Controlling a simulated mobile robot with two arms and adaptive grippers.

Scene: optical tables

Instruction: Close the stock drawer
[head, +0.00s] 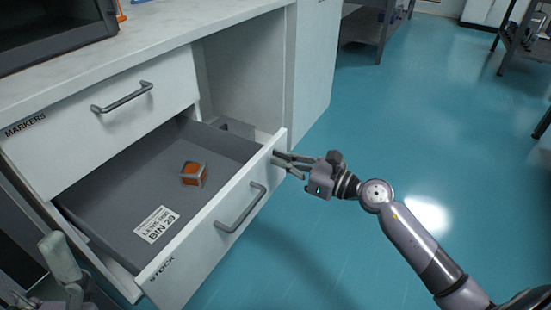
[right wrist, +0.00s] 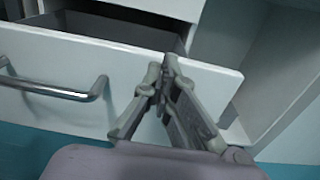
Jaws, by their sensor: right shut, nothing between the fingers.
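The stock drawer (head: 193,262) is pulled well out of the white cabinet. Its white front carries the word STOCK and a grey bar handle (head: 240,210). My right gripper (head: 280,162) is shut and empty at the right end of the drawer front, on its outer side. In the right wrist view the shut fingers (right wrist: 166,75) overlap the drawer front (right wrist: 130,62), right of the handle (right wrist: 60,90); I cannot tell whether they touch it. A grey part at the lower left of the head view (head: 62,262) appears to be my left gripper; its fingers are unclear.
The MARKERS drawer (head: 100,130) above is shut. A dark box (head: 50,35) stands on the countertop (head: 170,35). The teal floor (head: 420,130) to the right is largely clear.

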